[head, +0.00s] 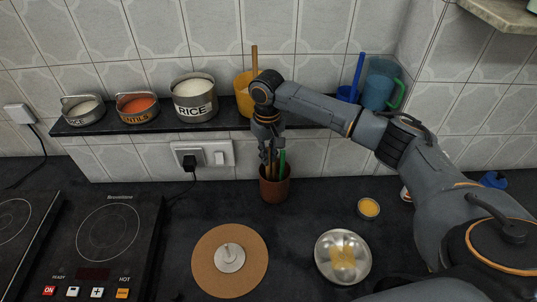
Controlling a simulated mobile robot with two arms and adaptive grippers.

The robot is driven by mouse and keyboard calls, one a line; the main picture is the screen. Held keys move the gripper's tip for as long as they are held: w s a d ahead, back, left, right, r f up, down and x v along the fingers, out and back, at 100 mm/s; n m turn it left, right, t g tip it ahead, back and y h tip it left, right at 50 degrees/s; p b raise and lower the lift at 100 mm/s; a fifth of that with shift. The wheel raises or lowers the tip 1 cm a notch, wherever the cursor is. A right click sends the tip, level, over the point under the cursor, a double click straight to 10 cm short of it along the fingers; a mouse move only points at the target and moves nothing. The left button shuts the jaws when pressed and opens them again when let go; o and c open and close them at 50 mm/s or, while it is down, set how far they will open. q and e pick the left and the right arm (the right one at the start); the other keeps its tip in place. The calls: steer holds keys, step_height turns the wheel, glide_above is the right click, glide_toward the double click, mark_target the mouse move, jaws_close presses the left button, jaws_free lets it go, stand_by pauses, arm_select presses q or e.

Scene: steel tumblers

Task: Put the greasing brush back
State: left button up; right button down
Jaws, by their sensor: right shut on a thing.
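My right gripper (268,155) points down just above a brown cup (275,190) that stands on the dark counter against the tiled wall. It is shut on a thin thing at the cup's mouth, taken to be the greasing brush; the fingers and cup hide most of it, and I cannot tell how deep it sits. Several upright handles show in the cup, one of them green (282,163). My left gripper is not in view.
A black shelf (140,123) above holds labelled pots, a yellow container (243,92) and a teal jug (379,85). A round brown board (207,262), a steel bowl (326,252) and a small yellow-filled cup (369,208) stand in front. Induction cookers (132,222) are left.

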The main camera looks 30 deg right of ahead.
steer(key=shift+f, duration=0.55)
steer(key=c, duration=1.4)
jaws_free()
steer(key=shift+f, duration=0.1)
step_height(320, 180, up, 11)
steer(key=b, duration=0.3)
steer(key=shift+w, duration=0.15)
steer(key=shift+r, duration=0.65)
